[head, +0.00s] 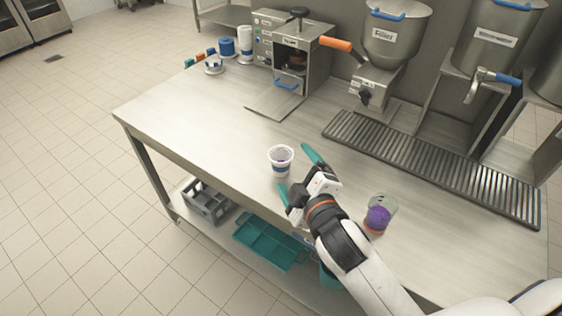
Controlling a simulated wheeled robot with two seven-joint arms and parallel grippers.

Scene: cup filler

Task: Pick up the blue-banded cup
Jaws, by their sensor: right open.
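The blue-banded cup (281,168) is a clear cup with a blue band around its lower part. It stands upright on the steel table (180,110), near the middle of the front edge. My right gripper (297,172) has teal fingers and is open. One finger lies to the right of the cup, beyond it, and the other is near its lower right side. I cannot tell whether the cup is between the fingertips or touching them. My left gripper is not in view.
A clear cup with purple contents and an orange band (378,216) stands right of my right arm. A slotted drip grate (430,165) lies along the back under steel dispensers (392,35). A sealing machine (290,60) stands at the back left.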

